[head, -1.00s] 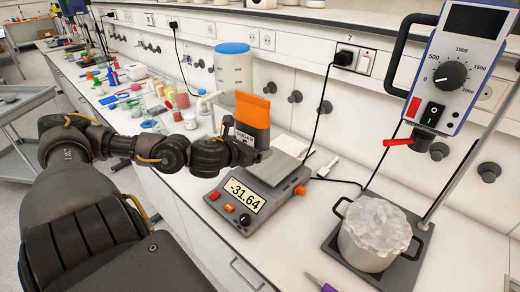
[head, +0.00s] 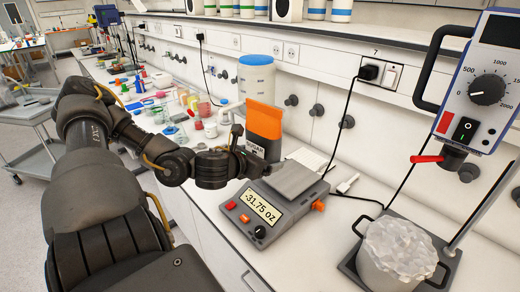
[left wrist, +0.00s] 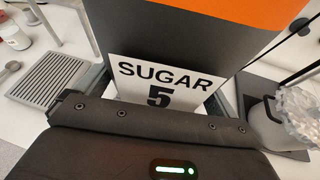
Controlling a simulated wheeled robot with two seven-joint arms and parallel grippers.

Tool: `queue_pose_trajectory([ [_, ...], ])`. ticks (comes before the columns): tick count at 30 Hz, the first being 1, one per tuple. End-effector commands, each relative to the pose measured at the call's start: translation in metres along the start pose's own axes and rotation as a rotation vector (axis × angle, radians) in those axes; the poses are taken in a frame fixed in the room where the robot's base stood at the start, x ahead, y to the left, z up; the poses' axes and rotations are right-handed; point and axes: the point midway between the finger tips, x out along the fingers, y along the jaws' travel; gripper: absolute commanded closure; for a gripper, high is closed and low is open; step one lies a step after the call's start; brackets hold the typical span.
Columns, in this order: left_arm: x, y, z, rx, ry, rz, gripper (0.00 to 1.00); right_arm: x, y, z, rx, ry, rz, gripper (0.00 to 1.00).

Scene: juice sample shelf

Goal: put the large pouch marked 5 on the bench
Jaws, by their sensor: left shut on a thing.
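The large pouch (head: 264,122) has an orange top and a dark lower part, and stands upright in the head view behind the scale's left side. In the left wrist view its white label (left wrist: 163,82) reads SUGAR 5. My left gripper (head: 240,165) is shut on the pouch from its near left side. The pouch's bottom edge is hidden by the gripper and scale, so I cannot tell whether it touches the bench (head: 222,262). My right gripper is not in view.
A scale (head: 262,208) reading -31.75 oz stands just in front of the pouch. A blue-lidded jar (head: 256,76) is behind it. A pot (head: 392,268) on a stand is at the right. Small coloured labware (head: 180,105) crowds the bench farther left.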

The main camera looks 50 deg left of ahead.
Motion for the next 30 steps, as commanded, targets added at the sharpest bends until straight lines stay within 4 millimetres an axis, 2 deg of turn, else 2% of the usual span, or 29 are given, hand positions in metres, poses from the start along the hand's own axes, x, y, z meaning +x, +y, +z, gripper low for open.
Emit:
queue_pose_trajectory([
  [5,0.014,-0.008,-0.007,-0.042,-0.027,0.042,0.59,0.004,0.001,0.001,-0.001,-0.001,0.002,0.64],
  [11,0.034,-0.043,-0.012,-0.064,-0.023,0.061,0.59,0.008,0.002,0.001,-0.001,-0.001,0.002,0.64],
  [14,0.044,-0.07,-0.009,-0.067,-0.016,0.048,0.59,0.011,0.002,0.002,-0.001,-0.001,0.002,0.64],
  [20,0.055,-0.139,0.011,-0.043,0.002,-0.022,0.59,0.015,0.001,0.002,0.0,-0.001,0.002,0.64],
  [24,0.053,-0.188,0.033,-0.007,0.004,-0.088,0.59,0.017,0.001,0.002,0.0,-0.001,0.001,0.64],
  [30,0.043,-0.237,0.058,0.046,-0.002,-0.164,0.59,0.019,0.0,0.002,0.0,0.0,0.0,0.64],
])
